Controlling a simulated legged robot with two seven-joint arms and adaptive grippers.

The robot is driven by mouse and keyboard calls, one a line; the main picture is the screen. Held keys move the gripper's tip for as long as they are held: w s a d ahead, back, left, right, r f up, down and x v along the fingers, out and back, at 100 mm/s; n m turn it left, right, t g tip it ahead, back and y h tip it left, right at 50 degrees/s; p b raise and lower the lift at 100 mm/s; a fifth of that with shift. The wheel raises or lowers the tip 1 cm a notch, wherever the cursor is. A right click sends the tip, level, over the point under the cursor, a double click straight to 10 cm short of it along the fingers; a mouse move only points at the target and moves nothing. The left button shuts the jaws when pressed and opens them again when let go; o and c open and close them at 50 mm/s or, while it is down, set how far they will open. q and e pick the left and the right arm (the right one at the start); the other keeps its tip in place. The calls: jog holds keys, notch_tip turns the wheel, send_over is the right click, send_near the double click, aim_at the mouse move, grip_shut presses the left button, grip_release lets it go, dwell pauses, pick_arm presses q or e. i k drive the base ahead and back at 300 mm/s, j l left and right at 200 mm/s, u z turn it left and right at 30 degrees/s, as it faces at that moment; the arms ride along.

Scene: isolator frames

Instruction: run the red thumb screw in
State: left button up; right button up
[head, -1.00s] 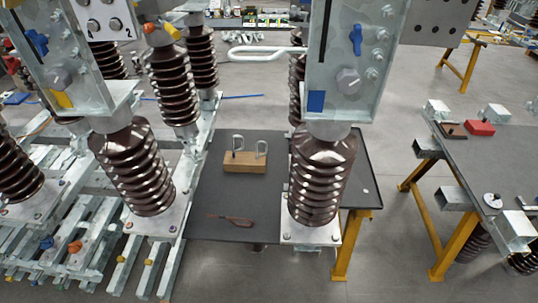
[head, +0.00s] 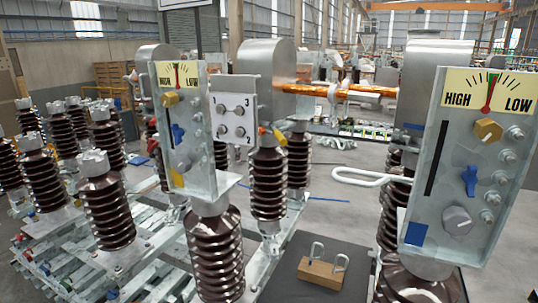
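I cannot make out a red thumb screw for certain. A small orange-red knob (head: 279,137) shows beside a yellow one behind the left panel, too small to tell its kind. The right metal panel (head: 447,150) carries a yellow knob (head: 488,131), a blue wing knob (head: 469,181), a grey round knob (head: 457,220) and several bolts at its edge. The left metal panel (head: 202,140) carries similar knobs. A numbered plate (head: 233,117) with several round studs stands beside it. Neither of my grippers is in view.
Brown ribbed insulators (head: 215,258) support the panels. A white looped rod (head: 365,177) juts left from the right panel. Below, a dark table (head: 300,294) holds a wooden block (head: 322,274) with two metal loops. Grey floor is open between the frames.

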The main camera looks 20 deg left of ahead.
aim_at(152, 143)
jog(key=k+j+u, duration=0.15)
jog(key=u, duration=0.15)
jog(key=j+u, duration=0.3)
jog(key=k+j+u, duration=0.1)
jog(key=j+u, duration=0.2)
jog(key=j, duration=0.1)
